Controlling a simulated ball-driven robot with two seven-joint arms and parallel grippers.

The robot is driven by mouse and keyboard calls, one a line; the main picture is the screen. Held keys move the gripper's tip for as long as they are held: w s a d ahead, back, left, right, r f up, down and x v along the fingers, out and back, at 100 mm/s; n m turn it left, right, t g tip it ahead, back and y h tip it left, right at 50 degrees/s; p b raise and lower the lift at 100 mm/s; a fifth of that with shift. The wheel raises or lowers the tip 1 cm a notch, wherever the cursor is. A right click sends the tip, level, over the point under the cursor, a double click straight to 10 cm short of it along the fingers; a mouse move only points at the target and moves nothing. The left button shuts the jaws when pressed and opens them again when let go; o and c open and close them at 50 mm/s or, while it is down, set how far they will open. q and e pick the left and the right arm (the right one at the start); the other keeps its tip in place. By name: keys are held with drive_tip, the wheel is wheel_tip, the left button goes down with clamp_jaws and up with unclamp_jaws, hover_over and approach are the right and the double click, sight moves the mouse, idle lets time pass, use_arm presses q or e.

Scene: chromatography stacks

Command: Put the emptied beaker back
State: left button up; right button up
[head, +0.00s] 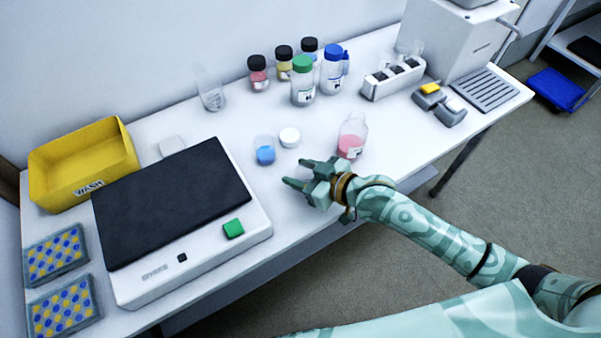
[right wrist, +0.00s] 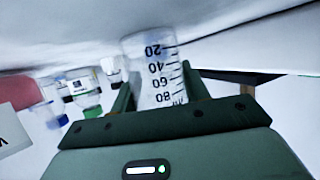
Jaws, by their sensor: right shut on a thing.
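My right gripper (head: 298,173) is shut on a clear beaker (right wrist: 154,68) with black graduation marks, seen between the fingers in the right wrist view. The beaker looks empty there. That view is upside down, so the beaker is roughly upright. In the head view the held beaker can hardly be made out. The gripper is over the front part of the white bench (head: 325,130), right of the shaker (head: 172,205). A gap under the beaker cannot be judged. My left gripper is not in view.
A small vessel with blue liquid (head: 265,152), a white cap (head: 289,137) and a pink-filled bottle (head: 351,138) stand near the gripper. Behind are capped bottles (head: 303,82), a clear vessel (head: 211,92) and a rack (head: 393,78). A yellow wash tub (head: 83,165) stands left.

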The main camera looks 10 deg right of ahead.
drive_tip(key=shift+r, duration=0.15)
drive_tip(key=o, duration=1)
drive_tip(key=shift+s+d+r, duration=0.15)
drive_tip(key=shift+s+d, duration=0.1)
drive_tip(key=p+v, duration=0.3)
drive_tip(key=v, duration=0.7)
drive_tip(key=shift+s+r+p, duration=0.1)
drive_tip(key=shift+r+p, duration=0.15)
drive_tip(key=shift+p, duration=0.1)
drive_tip(key=shift+s+d+r, duration=0.1)
drive_tip(key=shift+s+d, duration=0.25)
drive_tip(key=shift+d, duration=0.05)
